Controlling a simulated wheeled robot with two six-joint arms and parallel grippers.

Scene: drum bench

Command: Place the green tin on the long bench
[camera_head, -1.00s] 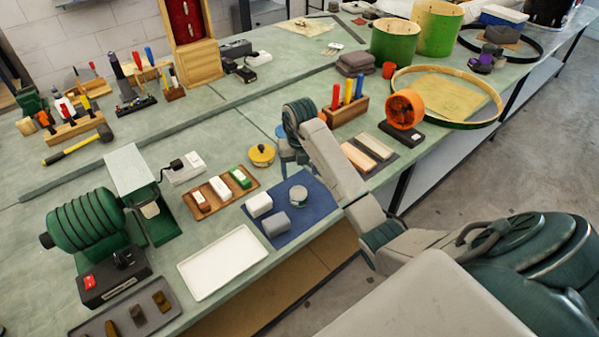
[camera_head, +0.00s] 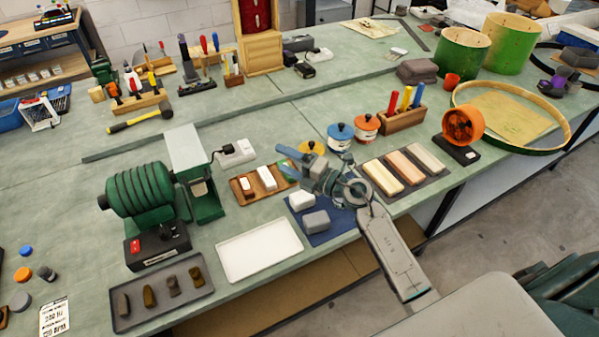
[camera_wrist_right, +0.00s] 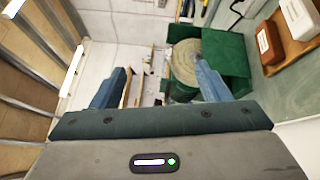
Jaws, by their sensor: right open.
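No tin that is plainly green shows in the head view. A small tin with a grey lid stood on the blue mat (camera_head: 333,236) a second ago; my right arm now covers that spot. A yellow tin (camera_head: 312,147), a blue-lidded tin (camera_head: 340,136) and an orange tin (camera_head: 367,125) stand on the long bench (camera_head: 250,130). My right gripper (camera_head: 291,160) is above the bench by the mat and the wooden tray, pointing left. In the wrist view its fingers (camera_wrist_right: 160,85) are spread with nothing between them. My left gripper is out of view.
A white tray (camera_head: 259,250) lies at the front edge. A wooden tray (camera_head: 244,194) of small blocks is beside the mat, with a green machine (camera_head: 145,205) to the left. Sanding blocks (camera_head: 397,169) lie to the right. Bare bench surface shows behind the tins.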

